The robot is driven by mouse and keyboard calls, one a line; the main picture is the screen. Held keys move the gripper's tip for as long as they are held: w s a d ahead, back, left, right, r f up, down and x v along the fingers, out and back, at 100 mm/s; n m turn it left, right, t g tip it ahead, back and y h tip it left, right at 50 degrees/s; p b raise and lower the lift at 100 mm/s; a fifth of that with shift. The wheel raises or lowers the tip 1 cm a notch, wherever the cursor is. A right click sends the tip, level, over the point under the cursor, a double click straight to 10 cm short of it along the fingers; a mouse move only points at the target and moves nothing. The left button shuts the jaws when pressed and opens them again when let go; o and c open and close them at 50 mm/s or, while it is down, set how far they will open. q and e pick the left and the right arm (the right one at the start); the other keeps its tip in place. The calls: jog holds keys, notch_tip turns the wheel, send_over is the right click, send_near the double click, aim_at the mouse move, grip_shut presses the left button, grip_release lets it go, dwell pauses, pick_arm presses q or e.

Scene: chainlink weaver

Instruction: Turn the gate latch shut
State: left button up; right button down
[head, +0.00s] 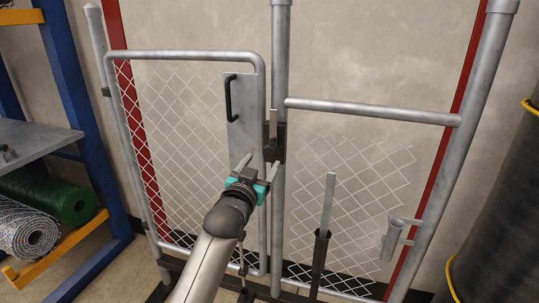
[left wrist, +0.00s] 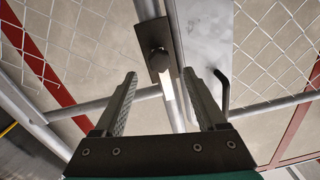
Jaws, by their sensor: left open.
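The gate latch (head: 273,124) is a light metal bar on a dark plate (head: 279,147) fixed to the middle post. The bar stands upright above its pivot. In the left wrist view the latch bar (left wrist: 167,92) runs from a dark round knob (left wrist: 159,62), between my fingers in the picture. The gate (head: 185,57) at left is a pipe frame with chain-link mesh; its edge is close beside the post. My left gripper (head: 262,162) is open and empty, just below the latch in the head view; contact is not visible. My right gripper is not in view.
The gate has a metal plate (head: 243,130) with a black handle (head: 229,98). Right of the post are a cross rail (head: 370,110), an upright bar in a dark holder (head: 327,190) and loose-edged mesh (head: 375,200). A blue rack (head: 75,95) with rolls stands at left.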

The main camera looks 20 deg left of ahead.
aim_at(269, 153)
pick_arm(q)
jog(key=w+b, duration=0.1)
jog(key=w, duration=0.5)
jog(key=shift+w+b, duration=0.5)
jog(key=shift+w, duration=0.3)
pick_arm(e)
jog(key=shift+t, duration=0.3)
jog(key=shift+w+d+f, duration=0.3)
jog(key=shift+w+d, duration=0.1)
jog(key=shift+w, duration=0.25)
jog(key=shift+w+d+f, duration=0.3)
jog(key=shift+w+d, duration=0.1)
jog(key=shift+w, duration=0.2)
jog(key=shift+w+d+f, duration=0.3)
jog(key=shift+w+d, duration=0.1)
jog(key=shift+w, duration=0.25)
pick_arm(q)
grip_shut()
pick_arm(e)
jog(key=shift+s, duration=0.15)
